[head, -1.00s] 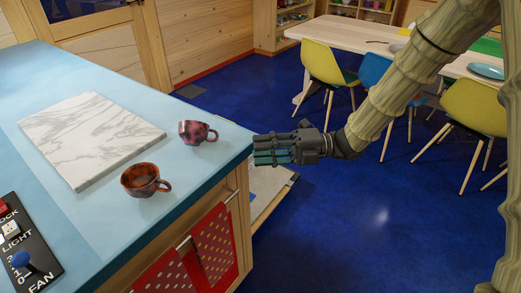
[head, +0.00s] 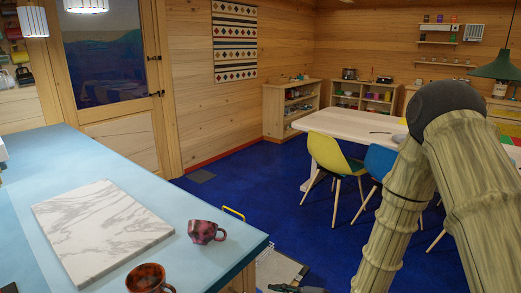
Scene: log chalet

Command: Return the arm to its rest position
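My arm (head: 405,215) is folded at the right of the head view, with its dark elbow joint high and its forearm running down out of the picture. Only a dark sliver of my gripper (head: 290,289) shows at the bottom edge, right of the counter's corner and apart from the mugs. Its fingers are mostly cut off, so I cannot tell whether it is open or shut.
The blue counter (head: 75,165) at the left bears a marble board (head: 100,228), a purple-red mug (head: 206,232) and a brown-red mug (head: 148,279). A pale table (head: 350,124) with a yellow chair (head: 327,153) and blue chair (head: 380,160) stands beyond. Blue floor (head: 260,185) between is clear.

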